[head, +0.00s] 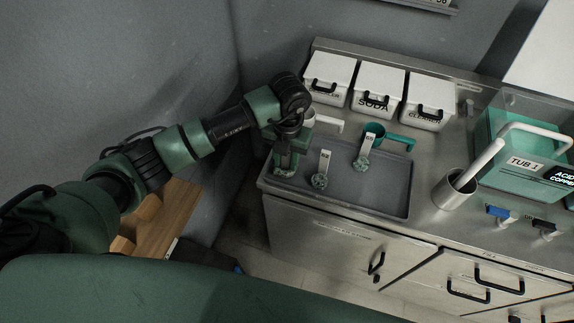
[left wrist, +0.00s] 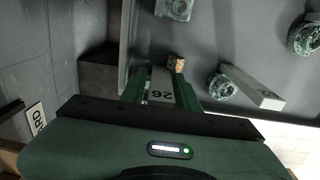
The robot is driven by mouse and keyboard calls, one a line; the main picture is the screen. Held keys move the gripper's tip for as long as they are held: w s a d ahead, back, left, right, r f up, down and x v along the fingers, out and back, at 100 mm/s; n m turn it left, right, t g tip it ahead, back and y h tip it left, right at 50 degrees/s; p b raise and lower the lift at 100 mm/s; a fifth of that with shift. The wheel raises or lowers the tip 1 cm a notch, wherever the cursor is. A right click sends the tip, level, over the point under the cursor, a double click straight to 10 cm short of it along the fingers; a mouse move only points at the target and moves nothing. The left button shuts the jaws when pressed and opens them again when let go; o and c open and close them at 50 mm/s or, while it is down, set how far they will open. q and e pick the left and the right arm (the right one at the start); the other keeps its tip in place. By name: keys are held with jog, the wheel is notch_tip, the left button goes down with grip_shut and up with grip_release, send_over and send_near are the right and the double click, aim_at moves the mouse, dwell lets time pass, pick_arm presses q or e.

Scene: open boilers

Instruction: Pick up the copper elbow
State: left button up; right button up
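My left gripper (head: 285,168) points down over the left end of a grey tray (head: 375,205). In the left wrist view its two green fingers (left wrist: 160,85) stand on either side of a pale tag marked 26 (left wrist: 161,92). A small copper-coloured piece (left wrist: 177,64) shows by the right fingertip; it may be part of the copper elbow, whose shape is mostly hidden. I cannot tell whether the fingers press on the tag. Two green, crusted fittings with pale tags (head: 320,180) (head: 362,162) lie on the tray to the right. My right gripper is not in view.
White lidded boxes (head: 377,88) stand behind the tray. A metal cup (head: 453,193) and a teal tub (head: 520,150) stand to the right. A wall is close on the left.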

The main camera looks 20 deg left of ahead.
pick_arm(q)
grip_shut()
jog(key=shift+r, duration=0.1)
